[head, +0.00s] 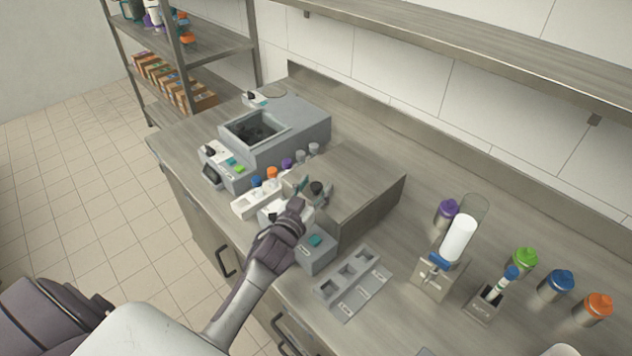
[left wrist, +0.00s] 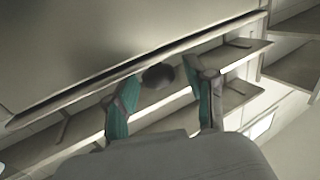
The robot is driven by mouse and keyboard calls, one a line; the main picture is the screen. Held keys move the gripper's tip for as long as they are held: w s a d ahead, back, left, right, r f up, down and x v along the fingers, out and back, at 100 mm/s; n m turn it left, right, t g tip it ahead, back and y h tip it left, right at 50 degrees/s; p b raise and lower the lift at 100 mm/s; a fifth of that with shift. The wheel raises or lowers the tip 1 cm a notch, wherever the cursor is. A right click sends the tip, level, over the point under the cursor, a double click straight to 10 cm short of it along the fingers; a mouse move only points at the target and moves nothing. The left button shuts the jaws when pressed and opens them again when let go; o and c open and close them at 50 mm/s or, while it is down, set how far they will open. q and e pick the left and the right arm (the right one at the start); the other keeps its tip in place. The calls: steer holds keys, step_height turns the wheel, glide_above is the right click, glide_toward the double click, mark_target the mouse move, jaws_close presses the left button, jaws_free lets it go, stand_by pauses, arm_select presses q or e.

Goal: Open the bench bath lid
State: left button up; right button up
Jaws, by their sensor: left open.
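The bench bath is a grey box unit (head: 318,262) near the middle of the bench, with a teal button on its front. Its lid (head: 362,178) is a broad grey panel with a dark side; I cannot tell exactly how far it is tilted. A dark round knob (head: 316,187) shows at the lid's near-left edge. My left gripper (head: 313,193) is open, its fingers on either side of the knob. In the left wrist view, the knob (left wrist: 158,76) sits between the teal fingertips (left wrist: 160,92); contact is unclear. My right gripper is not in view.
Another grey bath (head: 290,125) with an open well stands at the back left. Small coloured-cap bottles (head: 272,173) and a white rack (head: 245,205) stand close by. A grey holder tray (head: 352,283), dispenser (head: 458,240) and capped bottles (head: 556,286) are at right. A shelf (head: 480,65) overhangs the bench.

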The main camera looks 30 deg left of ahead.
arm_select(q)
steer(key=shift+w, duration=0.45)
steer(key=shift+c, duration=0.2)
